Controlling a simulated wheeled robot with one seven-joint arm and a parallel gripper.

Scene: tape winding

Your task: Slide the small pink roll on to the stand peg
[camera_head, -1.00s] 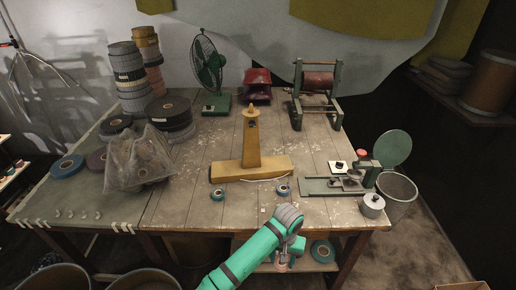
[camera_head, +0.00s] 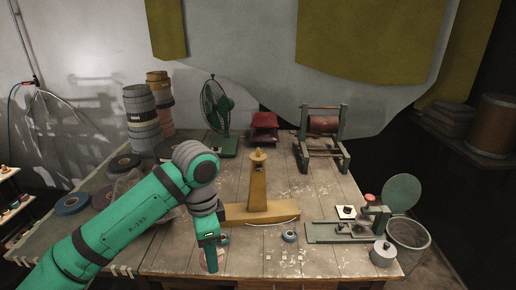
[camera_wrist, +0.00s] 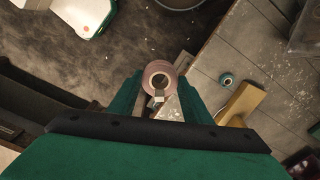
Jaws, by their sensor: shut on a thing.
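My gripper (camera_head: 210,248) is shut on the small pink roll (camera_head: 211,263), near the table's front edge in the head view. In the wrist view, the pink roll (camera_wrist: 158,67) shows its ring face and hole between the fingertips (camera_wrist: 160,97). The yellow stand (camera_head: 258,188) stands upright behind and to the right of the gripper, with a narrow top (camera_head: 258,154). Its long base lies on the table, with the left end partly hidden by my arm. The roll is apart from the stand. Part of the yellow stand (camera_wrist: 242,103) shows at right in the wrist view.
A green fixture (camera_head: 345,231) and a metal pot (camera_head: 383,253) are at right. A fan (camera_head: 215,108) and winding frame (camera_head: 322,140) stand behind. Roll stacks (camera_head: 143,115) stand back left.

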